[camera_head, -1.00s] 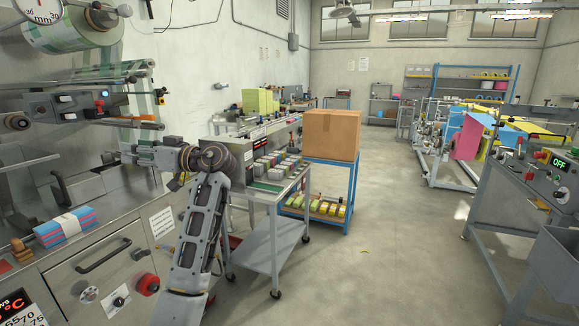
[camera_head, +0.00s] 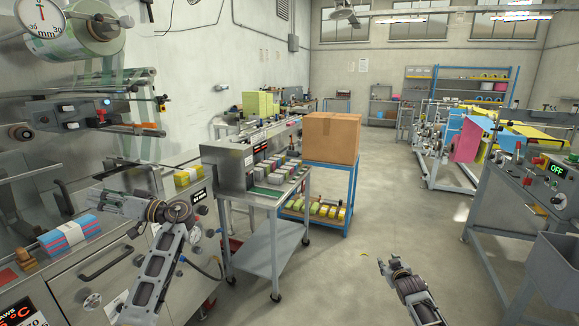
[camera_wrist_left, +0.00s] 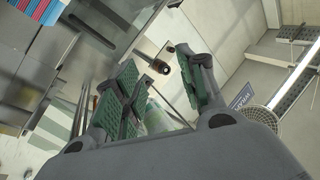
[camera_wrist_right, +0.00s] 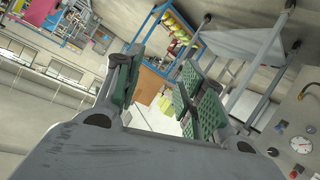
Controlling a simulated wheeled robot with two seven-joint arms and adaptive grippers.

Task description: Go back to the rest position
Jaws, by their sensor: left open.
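My left gripper (camera_head: 95,203) is above the front of the steel machine, pointing left. It is empty, and its green-padded fingers stand apart in the left wrist view (camera_wrist_left: 157,85). My right gripper (camera_head: 388,264) is over the open floor at the lower middle right, clear of everything. Its green pads stand apart with nothing between them in the right wrist view (camera_wrist_right: 160,88). A blue and pink cloth stack (camera_head: 68,236) with a white band lies on the machine's ledge at the left, apart from the left gripper. A yellow banded pack (camera_head: 187,176) lies farther back on the machine.
A wheeled steel cart (camera_head: 265,197) with rows of packs stands right of the left arm. A cardboard box (camera_head: 331,137) sits on a blue rack (camera_head: 349,190) behind it. A grey control console (camera_head: 540,185) stands at the right. The middle floor is clear.

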